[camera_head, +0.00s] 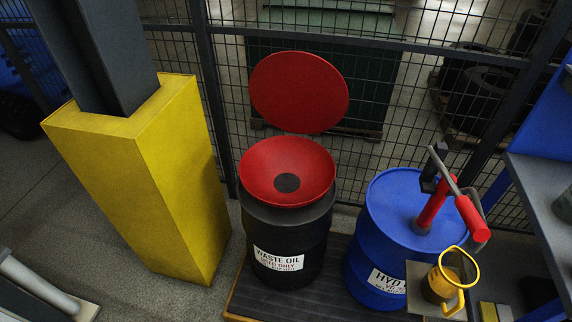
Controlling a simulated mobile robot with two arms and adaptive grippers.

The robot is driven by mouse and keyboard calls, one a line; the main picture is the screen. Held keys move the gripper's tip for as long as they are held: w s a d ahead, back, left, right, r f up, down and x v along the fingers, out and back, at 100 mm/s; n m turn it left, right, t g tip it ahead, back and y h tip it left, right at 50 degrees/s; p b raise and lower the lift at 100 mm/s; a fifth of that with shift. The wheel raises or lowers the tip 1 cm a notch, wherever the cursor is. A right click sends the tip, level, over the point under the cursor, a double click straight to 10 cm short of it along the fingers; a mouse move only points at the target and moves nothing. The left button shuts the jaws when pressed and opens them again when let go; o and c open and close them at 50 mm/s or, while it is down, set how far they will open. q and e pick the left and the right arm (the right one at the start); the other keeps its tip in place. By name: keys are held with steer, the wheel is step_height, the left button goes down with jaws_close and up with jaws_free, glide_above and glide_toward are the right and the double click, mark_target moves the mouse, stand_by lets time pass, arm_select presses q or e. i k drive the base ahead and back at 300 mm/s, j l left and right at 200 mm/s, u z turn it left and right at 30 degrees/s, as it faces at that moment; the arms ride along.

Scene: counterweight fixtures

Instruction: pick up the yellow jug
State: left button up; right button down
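The yellow jug (439,284) is at the lower right of the head view. Its round yellow rim is open and tilted toward the camera, and a yellow handle sticks out at its lower side. Its body looks see-through, with a dark amber tone. It appears to stand on a small grey plate (421,303) in front of the blue drum, below the red hand pump's end. Whether the jug touches the pump cannot be told. Neither of my grippers is in view.
The blue drum (385,230) carries a red hand pump (432,206). Left of it stands a black waste oil drum (290,238) with a red funnel (262,165) and raised red lid (299,92). A yellow column guard (150,190), mesh fence and right-hand grey shelf (540,190) bound the space.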

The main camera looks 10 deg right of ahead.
mark_target(455, 271)
steer(key=z, duration=1.85)
